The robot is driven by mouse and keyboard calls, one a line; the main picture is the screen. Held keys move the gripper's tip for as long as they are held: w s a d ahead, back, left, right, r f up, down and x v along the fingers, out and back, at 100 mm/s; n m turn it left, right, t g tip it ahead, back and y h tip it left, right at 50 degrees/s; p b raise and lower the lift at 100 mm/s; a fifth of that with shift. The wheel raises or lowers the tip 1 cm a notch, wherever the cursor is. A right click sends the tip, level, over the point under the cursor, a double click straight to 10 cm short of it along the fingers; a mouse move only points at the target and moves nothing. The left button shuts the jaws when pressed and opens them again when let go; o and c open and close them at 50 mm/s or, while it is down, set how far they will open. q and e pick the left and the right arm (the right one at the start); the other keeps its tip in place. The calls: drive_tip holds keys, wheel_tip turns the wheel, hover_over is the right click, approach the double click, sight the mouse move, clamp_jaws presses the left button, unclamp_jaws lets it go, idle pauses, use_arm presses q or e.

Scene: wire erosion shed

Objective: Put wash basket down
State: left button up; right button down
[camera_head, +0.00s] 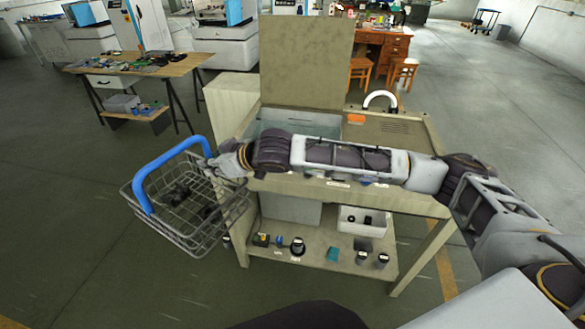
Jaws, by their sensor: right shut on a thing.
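The wash basket (197,234) is a grey wire basket with a thick blue handle. It hangs in the air left of the beige wash station, with the floor visible below it. Some dark parts (176,194) lie inside it. My right gripper (213,160) is shut on the basket at the right end of the blue handle; its fingertips are partly hidden there. My right arm reaches across from the right, in front of the station. The beige station (418,204) has a raised lid (305,62) and an open basin (292,121). My left gripper is not in view.
The station's lower shelf (318,274) holds a white box (362,219) and several small items. A drain top (394,131) lies right of the basin. A workbench (150,70) with tools stands at the back left. The floor left of the basket is clear.

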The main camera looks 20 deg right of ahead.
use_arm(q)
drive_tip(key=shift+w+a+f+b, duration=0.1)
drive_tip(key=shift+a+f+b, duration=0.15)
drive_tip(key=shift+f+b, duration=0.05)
use_arm(e)
drive_tip(key=shift+s+a+n+g+y, duration=0.25)
drive_tip(key=shift+a+n+g+y, duration=0.4)
drive_tip(key=shift+a+n, duration=0.2)
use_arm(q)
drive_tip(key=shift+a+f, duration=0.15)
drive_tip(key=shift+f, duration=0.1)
use_arm(e)
drive_tip(key=shift+s+a+f+n+g+y, duration=0.2)
drive_tip(key=shift+f+n+g+y, duration=0.15)
drive_tip(key=shift+n+g, duration=0.25)
idle(0.3)
